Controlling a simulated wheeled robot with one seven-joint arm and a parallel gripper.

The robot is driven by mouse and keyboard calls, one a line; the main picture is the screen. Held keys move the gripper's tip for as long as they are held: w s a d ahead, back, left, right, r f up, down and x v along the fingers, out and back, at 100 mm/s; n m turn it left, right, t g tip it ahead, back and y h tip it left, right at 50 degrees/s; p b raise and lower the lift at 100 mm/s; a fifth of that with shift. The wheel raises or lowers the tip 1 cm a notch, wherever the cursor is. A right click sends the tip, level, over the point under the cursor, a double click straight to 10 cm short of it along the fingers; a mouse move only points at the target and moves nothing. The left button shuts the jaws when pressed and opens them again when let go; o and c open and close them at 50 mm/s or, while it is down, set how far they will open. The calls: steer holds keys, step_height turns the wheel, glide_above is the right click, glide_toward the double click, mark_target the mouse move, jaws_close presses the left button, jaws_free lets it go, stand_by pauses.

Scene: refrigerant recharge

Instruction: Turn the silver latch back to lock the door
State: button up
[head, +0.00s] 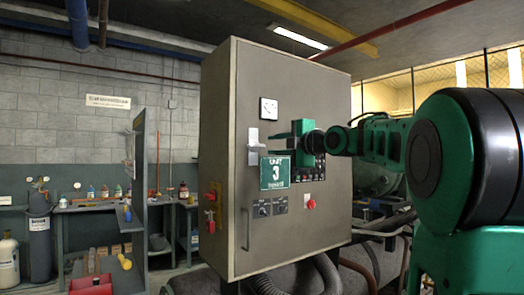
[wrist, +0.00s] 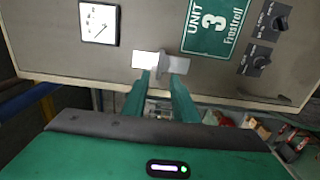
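The silver latch (head: 254,140) sits on the front of the grey cabinet door (head: 240,200), left of the green Unit 3 sign (head: 275,173). The door looks closed in the head view. In the wrist view the latch (wrist: 146,60) lies just beyond my fingertips, with a bright part at left and a greyer part at right. My gripper (head: 275,137) is in front of the door, coming from the right. In the wrist view its two green fingers (wrist: 162,80) are apart, with a gap between them, and hold nothing. I cannot tell whether they touch the latch.
A gauge (head: 268,108) is above the latch. Black knobs (head: 263,209) and a red button (head: 311,204) are lower on the door, with a long handle (head: 246,229) at lower left. Red valves (head: 211,195) stick out from the cabinet's left side. Hoses (head: 325,272) run below.

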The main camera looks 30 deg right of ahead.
mark_target(258, 146)
steer(key=w, duration=0.8)
steer(key=shift+a, duration=0.15)
steer(key=shift+f, duration=0.1)
steer(key=c, duration=0.3)
jaws_close()
steer(key=shift+m, duration=2.3)
steer(key=m, duration=0.4)
steer(key=shift+f, duration=0.1)
steer(key=shift+m, duration=0.3)
